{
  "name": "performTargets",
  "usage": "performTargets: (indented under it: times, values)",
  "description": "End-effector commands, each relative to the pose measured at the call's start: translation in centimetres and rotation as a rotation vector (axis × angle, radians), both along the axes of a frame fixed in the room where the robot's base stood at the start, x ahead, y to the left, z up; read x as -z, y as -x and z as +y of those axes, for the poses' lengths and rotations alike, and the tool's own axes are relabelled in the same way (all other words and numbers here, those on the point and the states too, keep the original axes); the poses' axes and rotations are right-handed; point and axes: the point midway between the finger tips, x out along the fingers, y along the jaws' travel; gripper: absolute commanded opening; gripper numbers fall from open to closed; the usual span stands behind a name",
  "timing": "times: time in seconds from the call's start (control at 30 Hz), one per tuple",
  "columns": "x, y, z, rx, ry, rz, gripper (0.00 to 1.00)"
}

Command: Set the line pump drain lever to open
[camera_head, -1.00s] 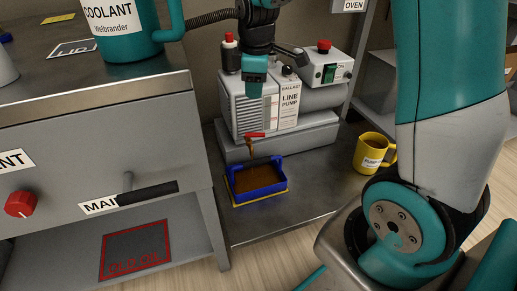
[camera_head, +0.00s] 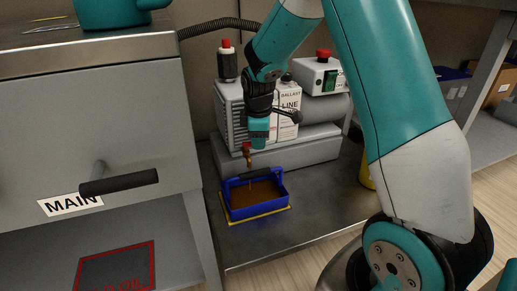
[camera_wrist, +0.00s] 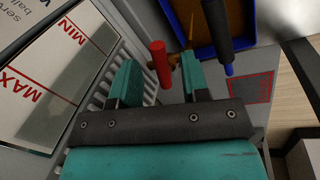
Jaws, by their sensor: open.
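The red drain lever (camera_head: 246,148) sits on a brass tap (camera_head: 248,161) low on the front of the line pump (camera_head: 289,97). In the wrist view the lever (camera_wrist: 160,63) stands between the two teal fingers of my gripper (camera_wrist: 160,72), with gaps at both sides. My gripper (camera_head: 258,143) is open, just above and in front of the tap, and hides part of the lever in the head view. A blue tray (camera_head: 262,210) holding brown liquid stands below the tap. A thin brown streak shows between tap and tray.
A bench with a black handle (camera_head: 119,182) is at the left. A switch box (camera_head: 314,76) with a red button is at the right. A yellow mug (camera_head: 366,173) is mostly hidden behind my arm.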

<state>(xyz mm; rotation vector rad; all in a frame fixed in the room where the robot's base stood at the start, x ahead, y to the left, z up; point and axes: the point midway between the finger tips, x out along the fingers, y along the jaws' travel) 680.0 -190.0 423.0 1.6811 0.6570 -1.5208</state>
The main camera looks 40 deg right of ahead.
Motion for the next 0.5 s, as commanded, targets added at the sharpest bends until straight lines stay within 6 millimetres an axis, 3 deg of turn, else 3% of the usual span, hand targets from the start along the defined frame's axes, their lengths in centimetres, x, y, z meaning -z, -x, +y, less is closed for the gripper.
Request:
performTargets:
  times: [0.1, 0.43, 0.5]
  values:
    - [1.1, -0.15, -0.12, 0.0, 0.0, 0.0, 0.42]
    - [1.2, -0.2, -0.16, 0.0, 0.0, 0.0, 0.42]
    - [1.2, -0.2, -0.15, 0.0, 0.0, 0.0, 0.28]
